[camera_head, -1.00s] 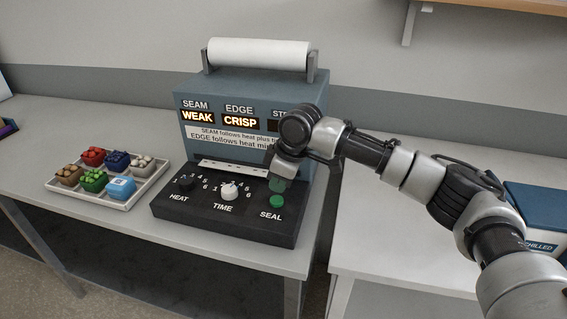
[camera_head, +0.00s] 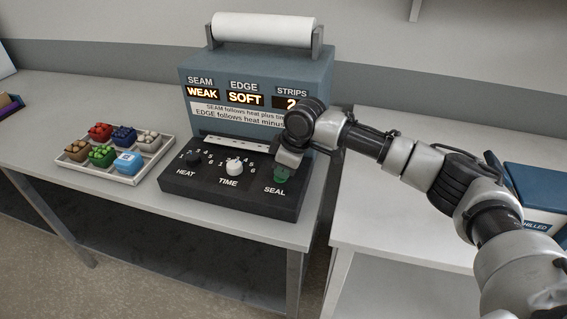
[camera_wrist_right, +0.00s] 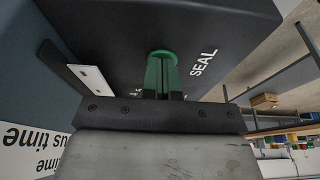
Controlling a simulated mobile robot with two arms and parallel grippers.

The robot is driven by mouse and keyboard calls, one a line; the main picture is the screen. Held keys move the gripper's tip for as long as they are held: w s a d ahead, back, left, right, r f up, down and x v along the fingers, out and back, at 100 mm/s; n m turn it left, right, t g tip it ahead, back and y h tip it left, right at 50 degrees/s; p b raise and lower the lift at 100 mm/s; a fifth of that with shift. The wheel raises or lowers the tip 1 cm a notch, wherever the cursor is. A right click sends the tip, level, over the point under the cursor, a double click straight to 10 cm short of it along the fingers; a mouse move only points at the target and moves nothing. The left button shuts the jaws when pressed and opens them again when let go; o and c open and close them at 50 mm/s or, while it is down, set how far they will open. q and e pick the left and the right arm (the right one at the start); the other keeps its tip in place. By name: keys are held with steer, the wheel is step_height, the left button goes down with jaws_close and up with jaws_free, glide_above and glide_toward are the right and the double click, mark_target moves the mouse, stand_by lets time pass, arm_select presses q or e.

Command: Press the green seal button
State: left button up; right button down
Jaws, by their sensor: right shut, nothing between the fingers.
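The green seal button (camera_head: 279,179) is at the right end of the sealing machine's black control panel (camera_head: 225,190), above the word SEAL. My right gripper (camera_head: 282,172) is shut and empty, with its fingers pointing down at the button. In the right wrist view, the round green button (camera_wrist_right: 162,53) shows at the tips of my greenish fingers (camera_wrist_right: 161,68). The fingertips appear to touch it; I cannot tell how far it is pressed. The machine's displays (camera_head: 246,98) read SEAM WEAK, EDGE SOFT and STRIPS 2. My left gripper is not in view.
A white roll (camera_head: 262,29) tops the machine. A tray (camera_head: 161,153) of small colored containers stands to the left. A blue CHILLED box (camera_head: 540,190) is at the right.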

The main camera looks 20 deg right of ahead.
mark_target(294, 180)
steer(key=shift+s+f, duration=0.25)
steer(key=shift+f, duration=0.35)
steer(key=r+p, duration=0.5)
steer(key=shift+w+a+p, duration=0.1)
steer(key=shift+w+p, duration=0.1)
steer(key=shift+p, duration=0.1)
steer(key=b+v, duration=0.1)
steer(key=v, duration=0.9)
steer(key=shift+w, duration=0.1)
